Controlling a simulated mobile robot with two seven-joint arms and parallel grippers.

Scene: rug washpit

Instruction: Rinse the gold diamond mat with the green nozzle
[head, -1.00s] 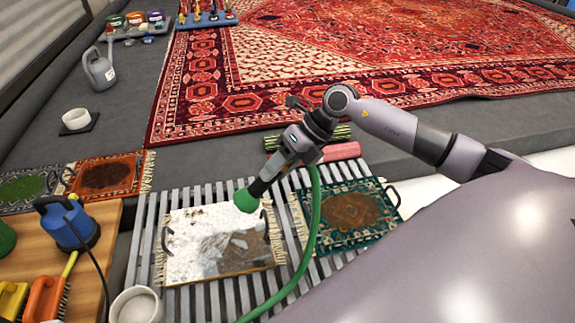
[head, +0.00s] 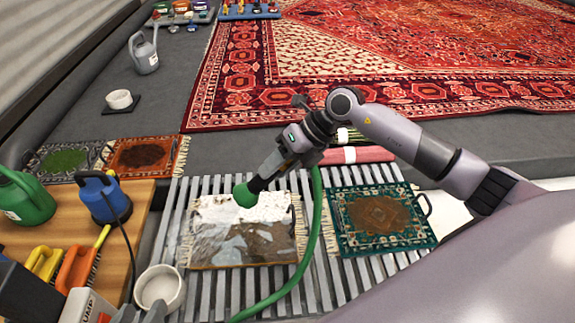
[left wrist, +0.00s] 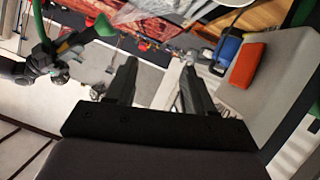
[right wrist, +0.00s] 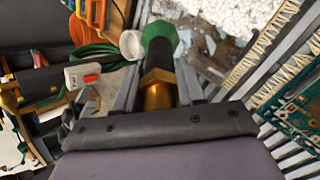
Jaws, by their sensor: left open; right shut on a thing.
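A mat with fringed ends (head: 215,250) lies on the slatted rack. White foam covers its far part; its nearer part shows brown and grey smears and a thin gold edge. Its diamond pattern is hidden. The green nozzle (head: 244,195), with its green hose, is in my right gripper (head: 272,172), its tip above the mat's foamy far part. In the right wrist view the nozzle (right wrist: 160,45) shows a brass collar between the jaws. I cannot make out any water spray. My left gripper (left wrist: 158,68) is open and empty in the left wrist view, apart from the mat.
A teal-bordered mat with a brown stain (head: 380,222) lies right of it on the rack (head: 172,215). A white bowl (head: 160,288) stands near the front. A wooden table (head: 140,205) at left holds a blue pump (head: 103,200), a green can (head: 25,197) and brushes.

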